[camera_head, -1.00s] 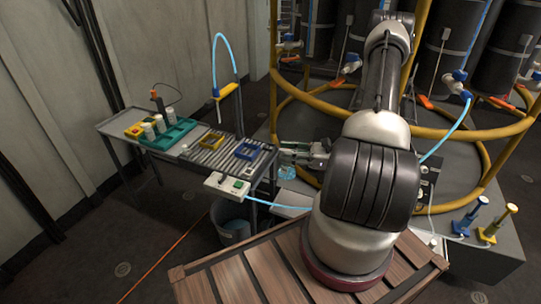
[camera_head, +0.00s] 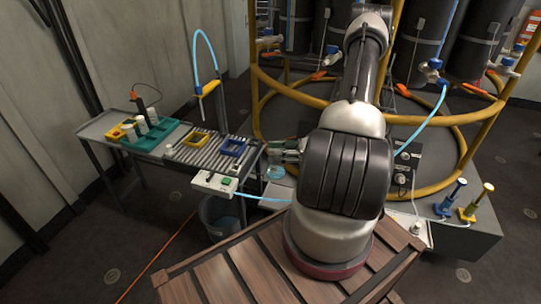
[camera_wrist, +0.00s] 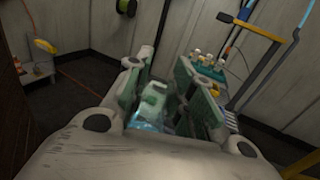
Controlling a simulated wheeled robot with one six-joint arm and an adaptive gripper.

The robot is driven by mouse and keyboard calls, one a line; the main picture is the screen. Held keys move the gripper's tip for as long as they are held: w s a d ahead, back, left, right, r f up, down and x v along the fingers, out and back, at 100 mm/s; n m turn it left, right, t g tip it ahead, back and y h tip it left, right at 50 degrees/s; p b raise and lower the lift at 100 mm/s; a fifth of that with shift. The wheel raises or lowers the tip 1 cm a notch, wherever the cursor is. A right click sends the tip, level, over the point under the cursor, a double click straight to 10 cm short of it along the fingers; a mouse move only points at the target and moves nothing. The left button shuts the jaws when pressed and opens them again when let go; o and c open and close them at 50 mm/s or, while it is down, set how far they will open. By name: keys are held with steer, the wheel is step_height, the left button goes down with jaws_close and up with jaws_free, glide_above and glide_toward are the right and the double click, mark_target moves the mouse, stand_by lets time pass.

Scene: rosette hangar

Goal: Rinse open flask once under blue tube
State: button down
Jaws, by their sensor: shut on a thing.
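My gripper (camera_head: 287,150) is at the right end of the bench, low beside it, shut on the flask. The flask (camera_head: 275,172) shows as a small pale-blue clear shape just below the fingers. In the wrist view, its bluish clear body (camera_wrist: 150,121) lies between the green-padded fingers (camera_wrist: 170,97). Its mouth and tilt cannot be made out.
Yellow rails (camera_head: 315,95) stand at right.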

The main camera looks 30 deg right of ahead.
steer(key=shift+s+a, duration=0.85)
steer(key=shift+a, duration=0.25)
steer(key=shift+w+d, duration=1.05)
steer(key=shift+d, duration=0.05)
steer(key=shift+w+a, duration=0.15)
steer(key=shift+w, duration=0.45)
steer(key=shift+a, duration=0.1)
